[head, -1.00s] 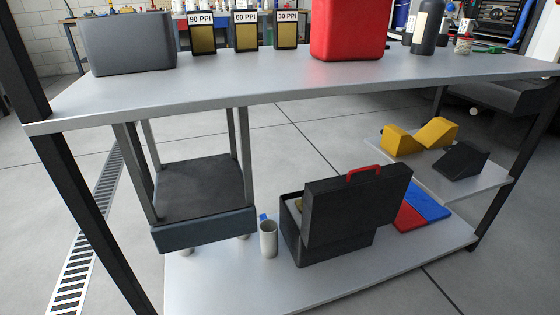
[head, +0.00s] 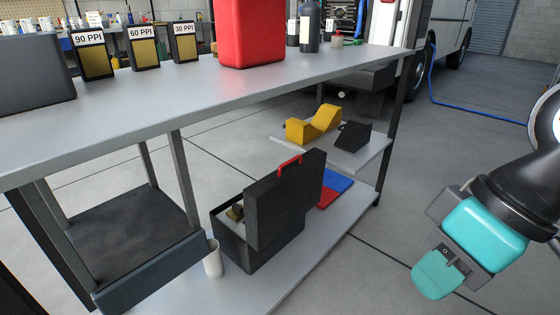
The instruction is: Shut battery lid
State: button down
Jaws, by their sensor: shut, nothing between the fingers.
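A black box (head: 231,247) sits on the lower shelf of the metal bench, below the middle of the head view. Its lid (head: 284,205), with a red handle (head: 289,165), stands up open along the box's right side. Small tan and dark contents show in the open top, mostly hidden by the lid. No label marks the box as a battery. My gripper (head: 438,277), with teal parts, hangs at the lower right, out in front of the bench and well apart from the box. It is shut and empty.
The bench top (head: 160,110) overhangs the shelf (head: 335,220). A white cup (head: 213,260) stands left of the box, and red and blue flat pieces (head: 335,183) lie behind it. A dark bench leg (head: 392,140) rises at the right. The floor beside my arm is clear.

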aim_at(275, 202)
jog(key=i, duration=0.95)
jog(key=z, duration=0.8)
